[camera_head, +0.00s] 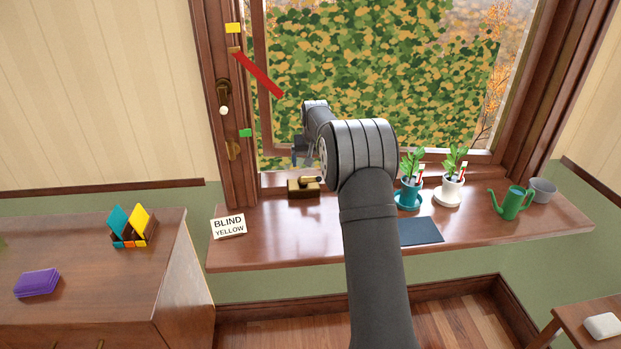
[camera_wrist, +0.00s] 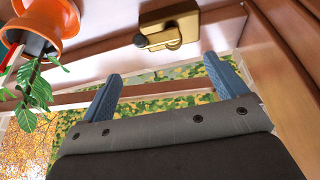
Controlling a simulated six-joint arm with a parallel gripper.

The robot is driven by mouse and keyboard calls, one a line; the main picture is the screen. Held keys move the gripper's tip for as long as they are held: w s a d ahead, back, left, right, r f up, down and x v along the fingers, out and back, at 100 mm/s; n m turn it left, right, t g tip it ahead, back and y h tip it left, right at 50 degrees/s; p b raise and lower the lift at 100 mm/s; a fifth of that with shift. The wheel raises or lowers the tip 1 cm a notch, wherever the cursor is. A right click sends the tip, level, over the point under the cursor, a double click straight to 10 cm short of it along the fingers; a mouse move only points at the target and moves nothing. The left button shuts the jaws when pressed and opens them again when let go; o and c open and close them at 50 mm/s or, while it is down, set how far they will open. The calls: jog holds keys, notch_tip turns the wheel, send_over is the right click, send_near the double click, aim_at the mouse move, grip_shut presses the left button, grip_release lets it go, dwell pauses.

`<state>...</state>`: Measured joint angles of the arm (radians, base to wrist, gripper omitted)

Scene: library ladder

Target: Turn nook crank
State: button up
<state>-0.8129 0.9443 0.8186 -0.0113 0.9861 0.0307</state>
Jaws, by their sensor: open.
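A small brass-coloured box with a crank (camera_head: 303,188) sits on the window sill, left of my arm. The crank shows in the wrist view as a brass block with a short arm and a dark knob (camera_wrist: 142,40). My gripper (camera_wrist: 162,67) is open, with its two blue fingers apart and nothing between them. The crank lies beyond the fingertips, with a visible gap in the picture. In the head view my gripper (camera_head: 302,152) is a small dark shape above and behind the crank box, partly hidden by my arm. A card reading "BLIND YELLOW" (camera_head: 229,226) stands at the sill's left end.
A yellow marker (camera_head: 233,28), red bar (camera_head: 260,74), green marker (camera_head: 246,133) and white-knobbed handle (camera_head: 224,111) are on the left window frame. Plants in a teal pot (camera_head: 409,194) and white pot (camera_head: 449,191) stand right; an orange pot (camera_wrist: 62,18) is near my gripper.

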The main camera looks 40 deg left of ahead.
aim_at(311, 180)
jog(key=x, duration=1)
jog(key=shift+w+a+f, duration=0.1)
jog(key=shift+w+f, duration=0.05)
jog(key=shift+f, duration=0.2)
jog(key=shift+c, duration=0.4)
jog(key=c, duration=0.9)
